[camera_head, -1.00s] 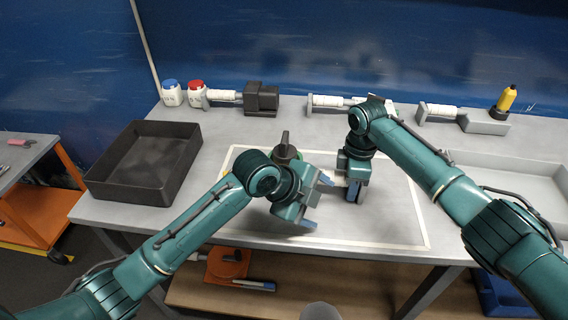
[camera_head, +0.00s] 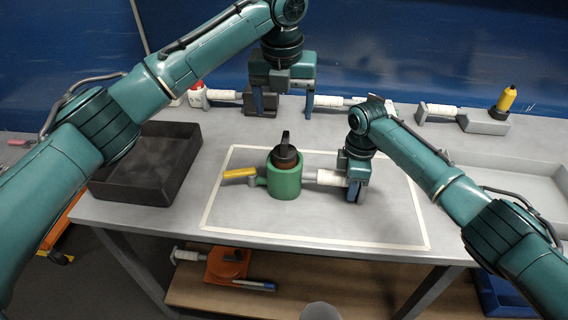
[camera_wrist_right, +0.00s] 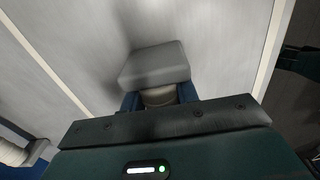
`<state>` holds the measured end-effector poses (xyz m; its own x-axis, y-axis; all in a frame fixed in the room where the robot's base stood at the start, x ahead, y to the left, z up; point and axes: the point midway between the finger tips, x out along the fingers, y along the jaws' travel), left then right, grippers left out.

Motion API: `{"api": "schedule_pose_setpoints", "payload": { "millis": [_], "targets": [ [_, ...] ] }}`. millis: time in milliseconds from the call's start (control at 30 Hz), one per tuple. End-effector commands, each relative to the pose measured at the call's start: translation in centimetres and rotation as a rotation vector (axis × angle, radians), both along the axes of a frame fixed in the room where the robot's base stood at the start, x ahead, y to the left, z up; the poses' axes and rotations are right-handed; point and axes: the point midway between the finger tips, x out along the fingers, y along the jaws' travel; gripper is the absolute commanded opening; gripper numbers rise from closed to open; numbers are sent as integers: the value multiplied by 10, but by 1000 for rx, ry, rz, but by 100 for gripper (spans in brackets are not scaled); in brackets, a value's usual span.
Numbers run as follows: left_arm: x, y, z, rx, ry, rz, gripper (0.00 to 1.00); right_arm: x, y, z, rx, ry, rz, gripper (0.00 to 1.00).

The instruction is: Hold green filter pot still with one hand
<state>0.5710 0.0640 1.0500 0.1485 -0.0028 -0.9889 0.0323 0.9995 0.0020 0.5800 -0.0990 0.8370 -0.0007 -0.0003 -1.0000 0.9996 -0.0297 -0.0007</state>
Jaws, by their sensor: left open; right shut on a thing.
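The green filter pot (camera_head: 284,182) stands upright inside the taped rectangle on the table, with a dark-handled brown piece (camera_head: 285,152) in its top. A yellow handle (camera_head: 239,173) sticks out on its left. My right gripper (camera_head: 354,190) is to the pot's right, shut on a white cylindrical part (camera_head: 329,177) with a grey end towards the pot. Whether that end touches the pot is unclear. In the right wrist view the grey end (camera_wrist_right: 155,66) shows beyond the blue fingers. My left gripper (camera_head: 281,108) is open and empty, raised behind the pot, fingers pointing down.
A black tray (camera_head: 128,198) stands at the left and a pale grey tray (camera_head: 482,205) at the right. White-and-grey fittings (camera_head: 438,112) and a yellow bottle (camera_head: 507,98) line the back. The taped area (camera_head: 240,222) is mostly clear.

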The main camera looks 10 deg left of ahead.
Motion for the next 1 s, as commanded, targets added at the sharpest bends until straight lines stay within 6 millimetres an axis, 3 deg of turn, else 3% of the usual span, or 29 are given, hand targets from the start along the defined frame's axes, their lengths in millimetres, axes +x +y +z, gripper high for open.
{"api": "schedule_pose_setpoints", "payload": {
  "millis": [600, 1000],
  "targets": [
    [13, 0, -89, -2, 2, 4, 75, 0, 0, 1, 1, -1, 1, 0],
    [17, 0, -112, -2, -1, 4, 75, 0, 0, 1, 1, -1, 1, 0]
  ]
}}
